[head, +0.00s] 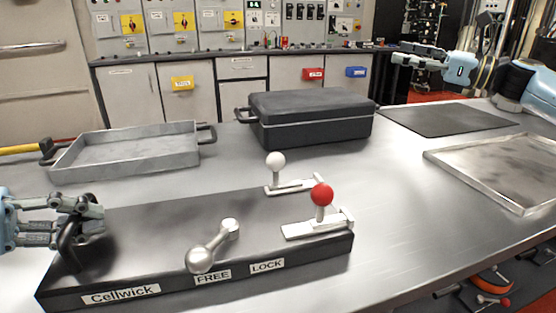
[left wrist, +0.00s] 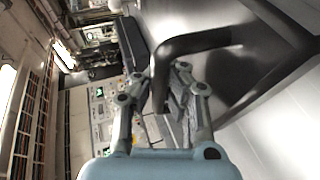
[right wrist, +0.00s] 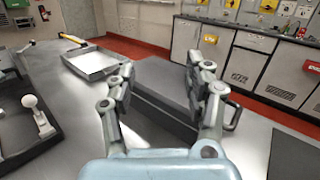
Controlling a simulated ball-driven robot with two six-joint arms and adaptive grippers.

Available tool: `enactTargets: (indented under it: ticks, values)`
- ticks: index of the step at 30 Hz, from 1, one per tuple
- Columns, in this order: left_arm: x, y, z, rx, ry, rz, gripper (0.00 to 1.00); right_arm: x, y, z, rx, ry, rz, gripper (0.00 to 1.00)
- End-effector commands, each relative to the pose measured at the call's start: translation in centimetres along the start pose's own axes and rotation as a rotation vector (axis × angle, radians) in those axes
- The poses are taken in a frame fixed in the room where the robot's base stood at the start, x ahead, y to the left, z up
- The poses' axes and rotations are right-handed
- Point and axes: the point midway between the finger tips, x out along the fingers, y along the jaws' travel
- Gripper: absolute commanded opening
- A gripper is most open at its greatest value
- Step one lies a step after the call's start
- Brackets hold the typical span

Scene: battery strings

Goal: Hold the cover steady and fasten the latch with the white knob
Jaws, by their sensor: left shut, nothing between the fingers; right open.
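The dark cover (head: 160,230), labelled Cellwick, FREE and LOCK, lies on the steel bench. A latch with a white knob (head: 275,162) stands at its far edge; the knob also shows in the right wrist view (right wrist: 29,101). A latch with a red knob (head: 321,195) is at its right end. A silver ball-ended lever (head: 201,259) sits near the FREE label. My left gripper (head: 96,212) is shut at the black handle (head: 68,243) on the cover's left end, with nothing held between its fingers. My right gripper (head: 400,53) is open and empty, high at the back right, away from the latches.
A grey tray (head: 130,169) stands behind the cover at left. A dark closed case (head: 312,130) is at the back middle. A black mat (head: 445,120) and a shallow metal tray (head: 435,159) lie at right. The bench between the cover and the metal tray is clear.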

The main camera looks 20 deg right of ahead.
Motion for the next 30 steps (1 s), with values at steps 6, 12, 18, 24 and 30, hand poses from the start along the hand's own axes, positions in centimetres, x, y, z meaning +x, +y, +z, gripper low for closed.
enactTargets:
  ticks: [6, 12, 18, 24, 30]
  values:
    - [0.0, -0.6, 0.1, -0.008, 0.0, -0.012, 0.0, 2.2, 15.7, -8.9, 0.196, 0.071, 0.415, 0.53]
    - [0.0, -0.6, 0.0, -0.007, 0.0, -0.012, 0.0, 1.5, 23.4, -12.0, 0.288, 0.113, 0.621, 0.53]
    - [0.0, -0.6, 0.0, -0.007, 0.001, -0.012, 0.0, 2.4, 25.9, -12.5, 0.307, 0.121, 0.666, 0.53]
    - [0.0, -0.6, 0.0, -0.006, 0.001, -0.011, 0.0, 5.6, 28.3, -12.4, 0.306, 0.117, 0.664, 0.53]
    - [0.0, -0.5, 0.0, -0.006, 0.001, -0.011, 0.0, 8.7, 30.7, -12.5, 0.306, 0.118, 0.662, 0.53]
